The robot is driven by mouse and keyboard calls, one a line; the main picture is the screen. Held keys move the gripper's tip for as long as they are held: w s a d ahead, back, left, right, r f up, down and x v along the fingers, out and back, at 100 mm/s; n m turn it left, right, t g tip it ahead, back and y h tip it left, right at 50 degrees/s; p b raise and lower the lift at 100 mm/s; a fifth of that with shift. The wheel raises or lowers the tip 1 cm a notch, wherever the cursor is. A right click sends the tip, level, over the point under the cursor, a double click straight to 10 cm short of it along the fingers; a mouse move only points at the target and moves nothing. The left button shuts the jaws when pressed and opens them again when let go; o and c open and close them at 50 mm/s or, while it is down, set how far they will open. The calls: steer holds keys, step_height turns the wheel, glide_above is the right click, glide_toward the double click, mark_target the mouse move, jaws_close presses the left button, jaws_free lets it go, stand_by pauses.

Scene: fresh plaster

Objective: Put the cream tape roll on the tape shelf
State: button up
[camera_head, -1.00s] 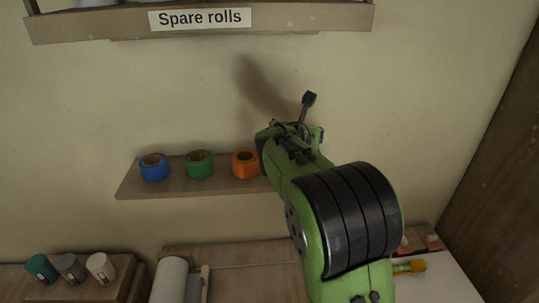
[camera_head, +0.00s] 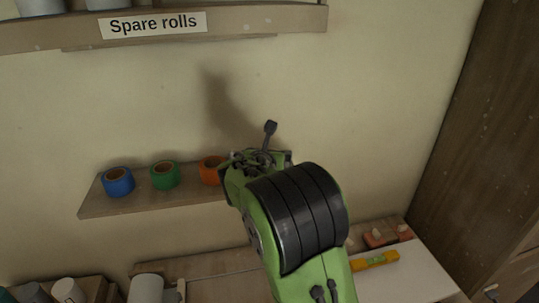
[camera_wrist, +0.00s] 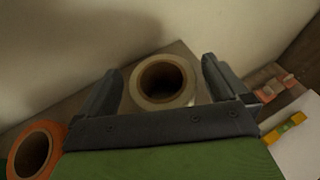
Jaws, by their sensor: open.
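The cream tape roll (camera_wrist: 163,82) lies flat on the tape shelf (camera_head: 140,204), near the shelf's right end, its dark core facing up in the wrist view. My gripper (camera_wrist: 160,66) is open, with one finger on each side of the roll and a gap visible to both. The orange roll (camera_wrist: 36,150) sits to the left on the same shelf and also shows in the head view (camera_head: 211,170). In the head view my arm hides the cream roll, the fingers and the shelf's right part.
A green roll (camera_head: 164,175) and a blue roll (camera_head: 118,182) stand further left on the shelf. Above is a shelf labelled "Spare rolls" (camera_head: 155,25). Below is a worktop with a yellow level (camera_head: 374,261). A dark wooden panel (camera_head: 470,130) stands at right.

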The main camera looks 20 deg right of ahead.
steer(key=b+v, duration=0.1)
steer(key=v, duration=1)
steer(key=s+a+f+m+g+y, duration=0.2)
steer(key=s+m, duration=0.7)
steer(key=s+a+f+m+g+y, duration=0.1)
steer(key=s+a+f+m+y, duration=0.1)
steer(key=s+m, duration=0.8)
steer(key=s+a+f+m+g+y, duration=0.2)
steer(key=s+f+m+y, duration=0.1)
steer(key=s+m, duration=0.6)
steer(key=shift+s+a+f+m+g, duration=0.15)
steer(key=shift+a+f+m+g, duration=0.2)
steer(key=shift+m, duration=0.25)
